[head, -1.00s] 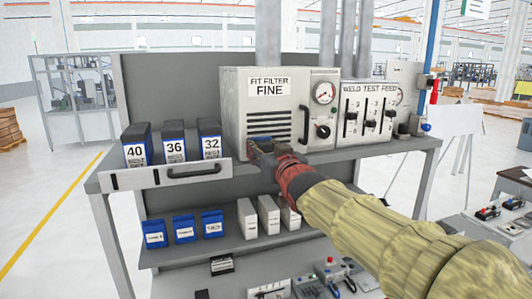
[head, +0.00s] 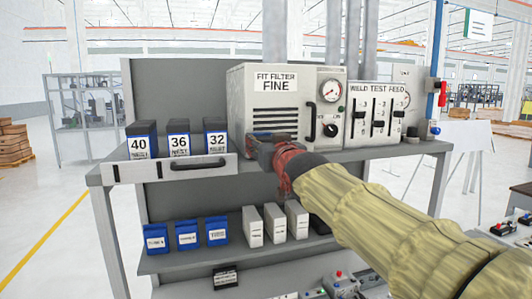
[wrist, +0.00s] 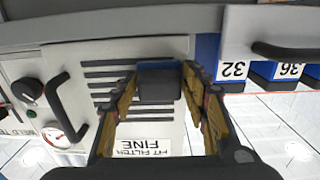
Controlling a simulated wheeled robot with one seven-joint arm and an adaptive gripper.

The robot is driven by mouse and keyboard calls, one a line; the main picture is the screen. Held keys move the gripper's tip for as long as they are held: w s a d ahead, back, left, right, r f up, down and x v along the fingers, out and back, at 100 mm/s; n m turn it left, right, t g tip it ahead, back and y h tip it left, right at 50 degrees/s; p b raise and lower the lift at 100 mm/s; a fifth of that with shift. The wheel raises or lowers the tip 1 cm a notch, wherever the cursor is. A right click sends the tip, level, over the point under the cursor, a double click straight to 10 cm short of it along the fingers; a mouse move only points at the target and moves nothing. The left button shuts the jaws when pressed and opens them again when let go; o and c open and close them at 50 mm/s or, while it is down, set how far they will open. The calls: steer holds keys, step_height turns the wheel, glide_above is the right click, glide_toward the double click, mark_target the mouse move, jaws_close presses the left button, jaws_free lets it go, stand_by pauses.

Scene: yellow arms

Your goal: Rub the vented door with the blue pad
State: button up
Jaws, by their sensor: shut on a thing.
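The vented door (head: 262,97) is the pale front of the box labelled FIT FILTER FINE, with several dark slots and a black handle (head: 310,122) at its right. It also shows upside down in the wrist view (wrist: 110,60). My gripper (head: 262,146) is at the lower part of the door, by the lowest slots. In the wrist view, my gripper (wrist: 160,88) is shut on the blue pad (wrist: 159,68), a small dark block between the fingertips. The pad lies over the slots' end; whether it touches the door I cannot tell. My gripper mostly hides the pad in the head view.
Numbered filter boxes 40, 36 and 32 (head: 216,138) stand left of the door, behind a drawer-like front with a handle (head: 197,165). A weld test feed panel (head: 375,112) adjoins at right. Blue and white boxes (head: 253,227) fill the lower shelf.

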steer(key=shift+a+f+b, duration=0.2)
steer(key=shift+a+b, duration=0.25)
steer(key=shift+b, duration=1.9)
steer(key=b, duration=0.2)
steer(key=shift+s+a+f+b, duration=0.1)
steer(key=shift+a+f+b, duration=0.1)
steer(key=shift+a+b, duration=0.15)
steer(key=shift+s+a+b, duration=0.1)
steer(key=shift+a+b, duration=0.05)
steer(key=shift+b, duration=0.65)
steer(key=shift+s, duration=0.15)
steer(key=shift+r+b+v, duration=0.1)
steer(key=shift+b+v, duration=0.7)
steer(key=shift+v, duration=0.6)
steer(key=shift+r+b+v, duration=0.15)
steer(key=shift+b+v, duration=0.65)
steer(key=shift+v, duration=0.65)
steer(key=b+v, duration=0.1)
steer(key=v, duration=0.2)
steer(key=shift+b, duration=0.3)
